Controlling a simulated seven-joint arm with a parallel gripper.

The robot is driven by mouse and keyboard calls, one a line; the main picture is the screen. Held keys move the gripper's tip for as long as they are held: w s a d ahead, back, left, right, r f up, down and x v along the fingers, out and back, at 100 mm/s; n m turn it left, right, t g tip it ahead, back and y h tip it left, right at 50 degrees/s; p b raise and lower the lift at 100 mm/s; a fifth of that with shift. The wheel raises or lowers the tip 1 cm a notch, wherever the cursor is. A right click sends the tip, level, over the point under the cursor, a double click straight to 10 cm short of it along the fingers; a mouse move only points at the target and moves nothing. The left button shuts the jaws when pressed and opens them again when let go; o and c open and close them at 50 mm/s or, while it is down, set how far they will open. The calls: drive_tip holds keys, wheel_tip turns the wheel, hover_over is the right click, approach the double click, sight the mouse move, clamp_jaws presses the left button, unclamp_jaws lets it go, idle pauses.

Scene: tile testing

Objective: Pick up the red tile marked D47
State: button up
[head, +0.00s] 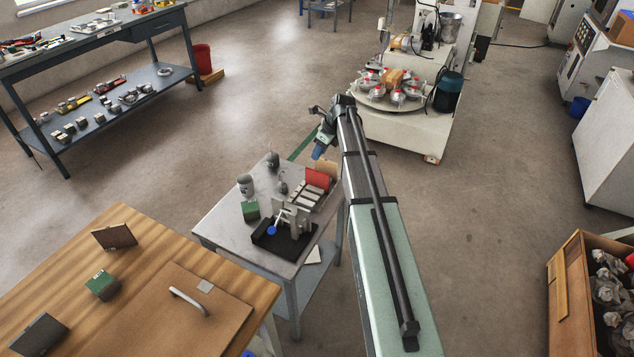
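A red tile (317,178) stands upright at the back of the small grey metal table, among pale slabs in what looks like a rack. Any marking on it is too small to read. My gripper (319,152) is at the far end of my arm, above and behind the red tile in the picture and apart from it. Its fingers are too small to make out, so I cannot tell whether it is open or shut.
The grey table (225,222) also holds a black-based device (268,240), a green block (251,210) and small containers. A wooden bench (60,270) stands at the lower left. A machine with a round platform (385,98) stands behind.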

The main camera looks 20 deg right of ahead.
sight(317, 176)
drive_tip(key=s+d+f, duration=0.1)
drive_tip(key=s+d, duration=0.1)
drive_tip(key=d, duration=0.2)
drive_tip(key=shift+n+t, duration=0.3)
drive_tip(key=x, duration=0.8)
drive_tip(key=shift+a+f, duration=0.25)
drive_tip(key=shift+f, duration=0.05)
drive_tip(key=shift+x, duration=2.65)
drive_tip(key=shift+a, duration=0.15)
drive_tip(key=shift+c, duration=0.4)
clamp_jaws()
